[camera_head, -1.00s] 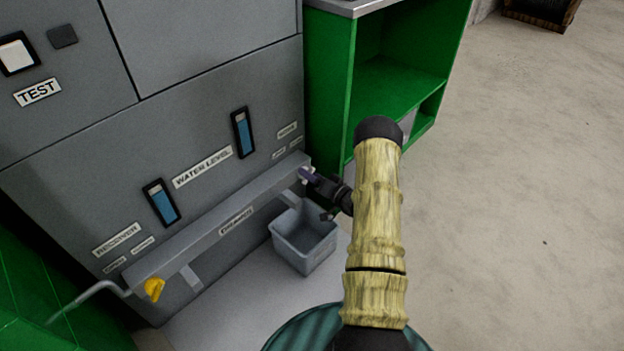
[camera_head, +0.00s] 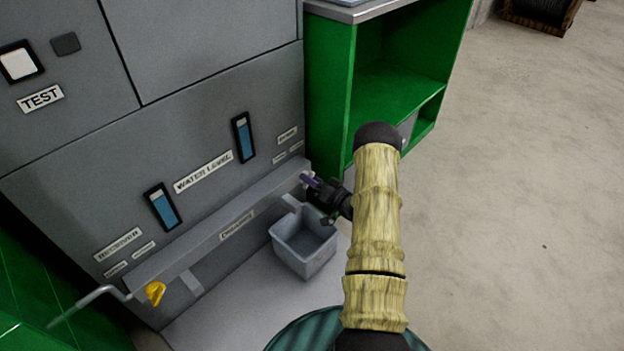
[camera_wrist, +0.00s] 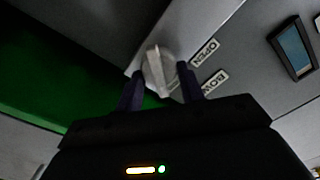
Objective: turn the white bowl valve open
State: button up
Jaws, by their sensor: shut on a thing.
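The white bowl valve (camera_wrist: 158,68) is a pale round knob with a raised grip bar, in the middle of the wrist view. It sits at the end of the grey ledge, beside labels reading "BOWL" (camera_wrist: 208,84) and "OPEN" (camera_wrist: 205,52). My gripper (camera_wrist: 158,75) has its two dark purple fingers on either side of the knob, shut on it. In the head view my gripper (camera_head: 309,181) is at the right end of the ledge, and only a small pale part of the valve (camera_head: 306,176) shows there.
A yellow valve (camera_head: 155,292) is at the ledge's left end, near a bent metal pipe (camera_head: 95,298). A grey bin (camera_head: 303,245) stands below my gripper. A green cabinet (camera_head: 330,85) stands close behind it. Open floor lies to the right.

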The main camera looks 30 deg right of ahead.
jog(key=shift+s+a+f+n+p, duration=0.15)
jog(key=shift+n+p, duration=1.45)
jog(key=shift+n, duration=1.25)
jog(key=shift+a+r+n+p, duration=0.15)
jog(key=shift+n+p, duration=1.45)
jog(key=shift+n, duration=1.2)
jog(key=shift+s+a+f+n+p, duration=0.15)
jog(key=shift+n+p, duration=1.45)
jog(key=shift+n, duration=1.25)
jog(key=o, duration=1)
jog(key=p+v, duration=0.5)
jog(key=v, duration=1.2)
jog(key=shift+s+p, duration=0.15)
jog(key=shift+p, duration=0.25)
